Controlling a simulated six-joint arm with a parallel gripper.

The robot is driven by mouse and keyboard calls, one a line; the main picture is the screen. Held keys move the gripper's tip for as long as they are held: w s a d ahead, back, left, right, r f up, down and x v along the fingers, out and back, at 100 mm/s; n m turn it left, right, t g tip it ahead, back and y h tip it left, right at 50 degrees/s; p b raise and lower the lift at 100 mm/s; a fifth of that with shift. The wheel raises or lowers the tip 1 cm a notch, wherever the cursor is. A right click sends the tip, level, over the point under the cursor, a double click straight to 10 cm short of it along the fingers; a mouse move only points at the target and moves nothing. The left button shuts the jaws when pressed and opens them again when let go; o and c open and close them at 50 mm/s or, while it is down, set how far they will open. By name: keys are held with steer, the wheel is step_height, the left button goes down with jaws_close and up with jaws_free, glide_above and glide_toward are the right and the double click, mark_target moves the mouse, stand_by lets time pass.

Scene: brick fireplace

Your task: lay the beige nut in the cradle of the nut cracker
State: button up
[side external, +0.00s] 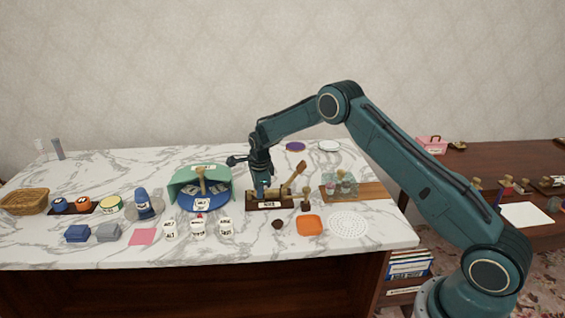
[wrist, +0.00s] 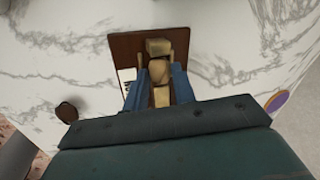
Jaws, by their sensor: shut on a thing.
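My gripper (wrist: 160,91) is shut on the beige nut (wrist: 158,71), which shows as a round tan shape between the two blue fingers in the wrist view. In the side external view my gripper (side external: 262,192) points down over the nut cracker (side external: 270,204), a dark wooden base with a raised tan lever at its right. The nut cracker's base (wrist: 127,50) and tan blocks lie directly below the fingers in the wrist view. The nut itself is hidden in the side external view. I cannot tell whether it touches the cradle.
A dark brown round thing (side external: 278,224) lies in front of the nut cracker, near an orange square dish (side external: 309,226). A small wooden mallet-like thing (side external: 306,200) stands close at the right. A blue and green holder (side external: 202,188) stands at the left.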

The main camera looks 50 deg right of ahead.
steer(key=shift+f, duration=0.25)
steer(key=o, duration=0.9)
steer(key=shift+o, duration=0.2)
steer(key=v, duration=1.2)
steer(key=shift+r, duration=0.25)
